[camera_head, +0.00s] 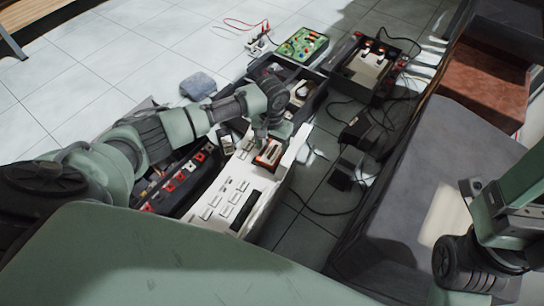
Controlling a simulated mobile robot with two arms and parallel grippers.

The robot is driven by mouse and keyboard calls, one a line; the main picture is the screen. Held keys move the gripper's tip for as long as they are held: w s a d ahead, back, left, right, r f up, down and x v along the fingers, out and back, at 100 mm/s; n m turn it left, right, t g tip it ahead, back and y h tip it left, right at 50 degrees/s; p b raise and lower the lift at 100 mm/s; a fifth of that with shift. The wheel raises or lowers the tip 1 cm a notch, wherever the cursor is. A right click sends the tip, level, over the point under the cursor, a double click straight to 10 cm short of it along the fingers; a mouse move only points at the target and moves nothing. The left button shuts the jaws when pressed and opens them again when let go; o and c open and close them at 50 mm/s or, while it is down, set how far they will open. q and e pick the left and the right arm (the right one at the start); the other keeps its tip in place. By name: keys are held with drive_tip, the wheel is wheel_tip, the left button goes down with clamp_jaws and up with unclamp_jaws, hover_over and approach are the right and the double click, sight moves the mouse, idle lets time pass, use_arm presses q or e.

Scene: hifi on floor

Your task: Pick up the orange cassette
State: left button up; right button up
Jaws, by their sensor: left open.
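The orange cassette (268,154) is small, with a dark and pale middle, and sits at the far end of a cream-coloured deck with several buttons. My left arm reaches in from the left. Its gripper (261,138) points down just above and beside the cassette's far side; it is open. The wrist partly hides the gap, so I cannot tell whether the fingers touch the cassette. My right gripper (470,190) is at the lower right, far from the cassette, and its finger opening is unclear.
The cream deck (228,200) stands beside a dark unit with red buttons (180,178). A green circuit board (303,45) and an open dark device (371,66) lie behind. Black cables and a small black box (346,174) lie right of the deck. Tiled floor at the upper left is mostly clear.

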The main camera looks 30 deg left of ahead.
use_arm(q)
drive_tip(key=shift+f, duration=0.35)
drive_tip(key=c, duration=1.1)
drive_tip(key=shift+r, duration=0.2)
drive_tip(key=shift+c, duration=0.2)
